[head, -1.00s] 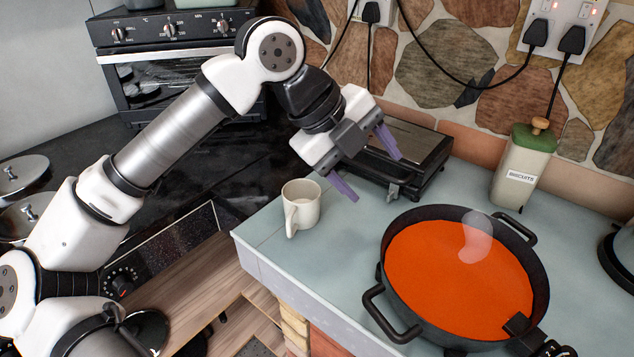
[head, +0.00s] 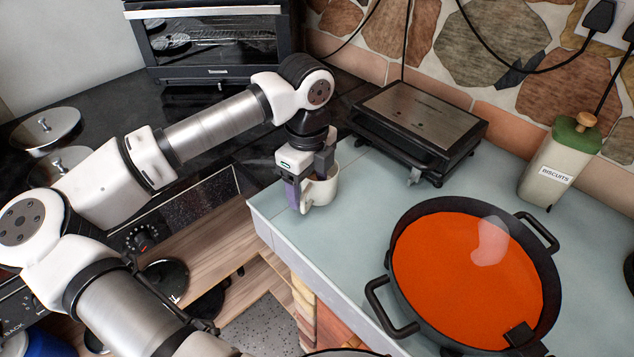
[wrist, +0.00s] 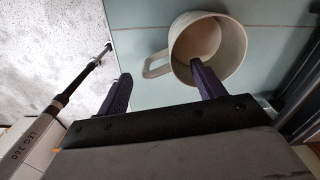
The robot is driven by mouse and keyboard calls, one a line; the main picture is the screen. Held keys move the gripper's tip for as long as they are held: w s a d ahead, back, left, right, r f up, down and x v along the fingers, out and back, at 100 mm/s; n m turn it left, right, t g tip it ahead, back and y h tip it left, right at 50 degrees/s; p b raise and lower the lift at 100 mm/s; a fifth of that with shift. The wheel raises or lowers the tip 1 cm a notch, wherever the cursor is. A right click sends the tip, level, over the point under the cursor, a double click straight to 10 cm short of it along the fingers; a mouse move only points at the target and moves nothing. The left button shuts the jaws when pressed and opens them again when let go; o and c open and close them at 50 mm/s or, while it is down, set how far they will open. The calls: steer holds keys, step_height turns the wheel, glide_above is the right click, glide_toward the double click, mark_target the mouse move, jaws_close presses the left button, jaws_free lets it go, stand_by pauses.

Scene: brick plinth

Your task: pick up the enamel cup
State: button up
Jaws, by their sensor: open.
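The enamel cup (head: 322,188) is off-white and stands upright on the pale blue-green tiled plinth top, near its left corner. My gripper (head: 301,203) points down at the cup's left side, in front of part of it in the head view. In the wrist view the cup (wrist: 208,48) shows its open, empty-looking mouth, with its handle (wrist: 155,65) toward the left. My gripper (wrist: 162,88) is open there, its two purple fingers apart. The handle lies between the fingers in that picture, and the right finger overlaps the cup's near rim. I cannot tell whether it touches.
A large black pan (head: 384,262) of orange contents stands to the right. A black and steel grill (head: 425,118) sits behind the cup, and a biscuit tin (head: 556,165) stands at the back right. The plinth's edge (head: 262,222) lies close to the cup. Bare tiles separate cup and pan.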

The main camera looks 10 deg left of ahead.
mark_target(309, 207)
steer(key=shift+s+f+p, duration=0.15)
steer(key=shift+f+p, duration=1.1)
steer(key=shift+f, duration=1.4)
steer(key=c, duration=1.2)
